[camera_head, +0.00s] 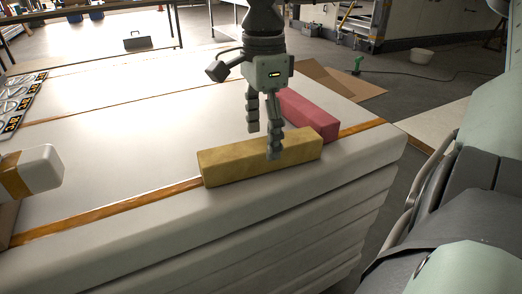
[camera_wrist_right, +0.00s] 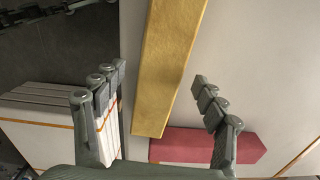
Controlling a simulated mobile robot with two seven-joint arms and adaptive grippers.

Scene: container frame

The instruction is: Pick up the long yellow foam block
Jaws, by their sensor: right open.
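The long yellow foam block (camera_head: 225,164) lies near the front edge of the white stacked surface (camera_head: 110,140). It also shows in the right wrist view (camera_wrist_right: 168,60), running from the top edge down between my fingers. My right gripper (camera_head: 263,142) is open and points down over the block, with one finger in front of it and another at its far side. In the wrist view the fingers (camera_wrist_right: 159,74) stand apart on either side of the block, with gaps visible. I cannot tell whether any finger touches it. My left gripper is not in view.
A red block (camera_head: 308,115) lies just behind the yellow one and shows in the wrist view (camera_wrist_right: 210,146). A white block with an orange band (camera_head: 38,172) is at the left edge. Patterned sheets (camera_head: 18,100) lie at the far left. The surface's middle is clear.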

